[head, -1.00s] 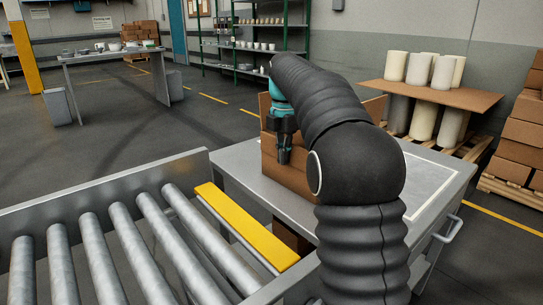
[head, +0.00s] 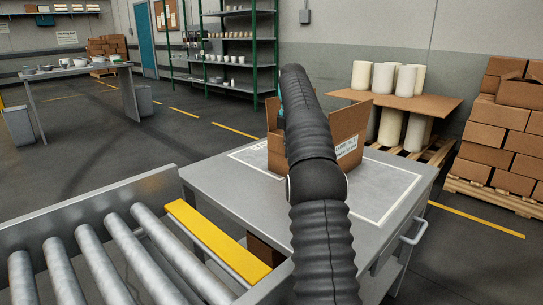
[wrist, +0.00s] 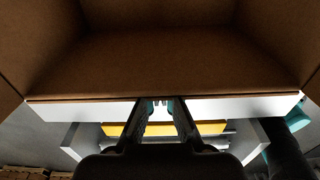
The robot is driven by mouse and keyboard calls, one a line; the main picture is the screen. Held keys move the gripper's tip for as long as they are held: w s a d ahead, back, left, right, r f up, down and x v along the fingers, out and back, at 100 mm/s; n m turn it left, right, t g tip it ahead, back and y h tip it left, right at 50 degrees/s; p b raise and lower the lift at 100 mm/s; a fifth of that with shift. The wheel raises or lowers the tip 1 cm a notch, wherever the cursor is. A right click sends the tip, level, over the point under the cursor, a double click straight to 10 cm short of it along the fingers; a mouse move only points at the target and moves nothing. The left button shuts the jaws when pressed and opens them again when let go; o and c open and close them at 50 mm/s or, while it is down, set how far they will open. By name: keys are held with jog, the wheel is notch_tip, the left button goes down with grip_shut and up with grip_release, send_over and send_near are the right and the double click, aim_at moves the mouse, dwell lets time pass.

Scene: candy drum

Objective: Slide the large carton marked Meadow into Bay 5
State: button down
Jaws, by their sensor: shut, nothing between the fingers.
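The large open-topped brown carton (head: 348,128) stands upright on the grey table, partly behind my arm. A white label with small print shows on its right side; I cannot read Meadow on it. A white outlined rectangle (head: 400,205) is painted on the tabletop, and the carton appears to stand in its back part. Lettering at the outline's back left is mostly hidden, so I cannot read a bay number. In the head view my gripper is hidden behind my arm.
A roller conveyor (head: 110,250) with a yellow bar (head: 215,240) lies at the near left. The table has a handle (head: 412,232) on its right. Behind are a pallet with pale cylinders (head: 395,80) and stacked boxes (head: 495,135). The table's front right is clear.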

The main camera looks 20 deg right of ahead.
jog(key=shift+w+d, duration=0.3)
jog(key=shift+d, duration=0.65)
jog(key=shift+a, duration=0.15)
